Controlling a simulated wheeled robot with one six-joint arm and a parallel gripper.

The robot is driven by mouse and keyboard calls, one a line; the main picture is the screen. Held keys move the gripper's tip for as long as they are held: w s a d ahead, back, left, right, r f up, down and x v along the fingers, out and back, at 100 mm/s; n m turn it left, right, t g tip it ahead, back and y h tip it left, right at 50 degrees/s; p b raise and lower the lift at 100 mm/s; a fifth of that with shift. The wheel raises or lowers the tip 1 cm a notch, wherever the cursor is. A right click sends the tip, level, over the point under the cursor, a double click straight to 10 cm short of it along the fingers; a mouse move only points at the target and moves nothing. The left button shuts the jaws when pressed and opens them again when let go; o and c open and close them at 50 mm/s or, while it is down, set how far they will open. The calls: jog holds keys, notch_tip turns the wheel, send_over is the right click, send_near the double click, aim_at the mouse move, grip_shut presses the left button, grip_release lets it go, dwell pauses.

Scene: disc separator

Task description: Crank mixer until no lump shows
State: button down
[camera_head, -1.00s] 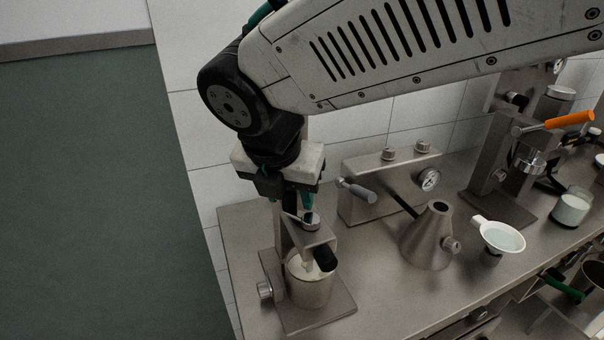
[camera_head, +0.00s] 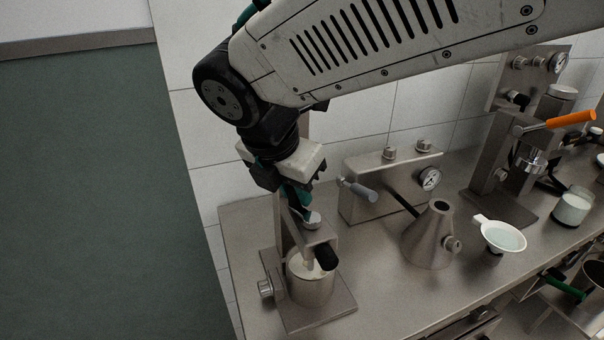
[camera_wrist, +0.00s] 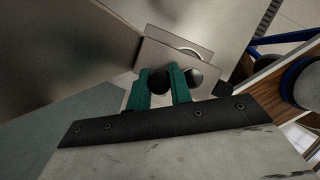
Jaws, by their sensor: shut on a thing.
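The mixer (camera_head: 282,225) stands at the left end of the steel counter, with an upright column and an arm over a steel cup (camera_head: 311,286). Pale contents show at the cup's top; I cannot tell whether any lump is there. My gripper (camera_head: 300,208) points down at the top of the mixer and is shut on its crank. The green fingers (camera_wrist: 162,85) also show in the wrist view, closed around a dark round crank knob (camera_wrist: 158,82). A black handle (camera_head: 325,256) sticks out at the front of the mixer arm.
A steel box with a gauge (camera_head: 385,185), a steel cone vessel (camera_head: 428,236) and a white strainer (camera_head: 503,238) stand to the right. Farther right are a press with an orange handle (camera_head: 570,120) and a glass jar (camera_head: 572,207). The counter between mixer and cone is clear.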

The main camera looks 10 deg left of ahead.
jog(key=c, duration=1.3)
grip_release()
jog(key=shift+o, duration=0.2)
jog(key=v, duration=0.7)
jog(key=shift+s+r, duration=0.2)
jog(key=shift+r, duration=0.15)
